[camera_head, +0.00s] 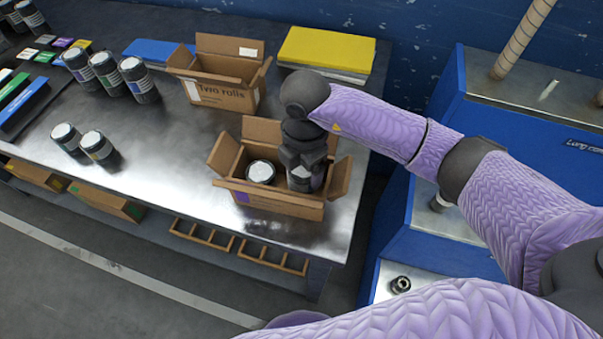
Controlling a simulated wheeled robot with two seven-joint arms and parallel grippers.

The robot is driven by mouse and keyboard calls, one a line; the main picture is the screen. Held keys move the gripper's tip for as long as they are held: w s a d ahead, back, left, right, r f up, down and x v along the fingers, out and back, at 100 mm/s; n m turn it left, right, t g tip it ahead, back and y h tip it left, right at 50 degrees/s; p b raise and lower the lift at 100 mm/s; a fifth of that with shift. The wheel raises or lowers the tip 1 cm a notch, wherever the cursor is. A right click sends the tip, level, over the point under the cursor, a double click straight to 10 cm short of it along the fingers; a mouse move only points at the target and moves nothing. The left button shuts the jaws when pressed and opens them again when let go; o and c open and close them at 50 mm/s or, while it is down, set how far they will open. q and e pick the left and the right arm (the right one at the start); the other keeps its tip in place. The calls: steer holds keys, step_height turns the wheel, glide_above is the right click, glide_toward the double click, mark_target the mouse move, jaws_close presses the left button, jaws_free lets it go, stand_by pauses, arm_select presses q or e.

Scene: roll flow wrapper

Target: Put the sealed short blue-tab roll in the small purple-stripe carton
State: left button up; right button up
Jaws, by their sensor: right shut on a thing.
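The small open carton (270,198) stands near the table's front right edge with its flaps spread; a purple mark shows on its front left. My right gripper (303,160) points down into the carton's right half. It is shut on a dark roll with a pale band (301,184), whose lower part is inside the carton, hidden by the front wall. I cannot see its tab colour or whether it touches the bottom. Another roll with a white top (261,172) stands upright in the carton's left half. My left gripper is not in view.
An open "Two rolls" carton (222,92) stands behind, beside a yellow-topped stack (327,50). Several rolls (104,68) stand at the back left, and two more (97,146) nearer. The metal tabletop (160,185) left of the small carton is clear. A blue machine (520,130) stands right.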

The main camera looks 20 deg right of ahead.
steer(key=shift+f, duration=0.95)
steer(key=shift+r, duration=0.15)
steer(key=shift+f+b, duration=0.3)
steer(key=shift+f, duration=0.3)
steer(key=o, duration=1.3)
steer(key=shift+o, duration=0.2)
step_height(320, 180, up, 13)
steer(key=p, duration=0.4)
steer(key=shift+f, duration=0.2)
steer(key=shift+r, duration=0.35)
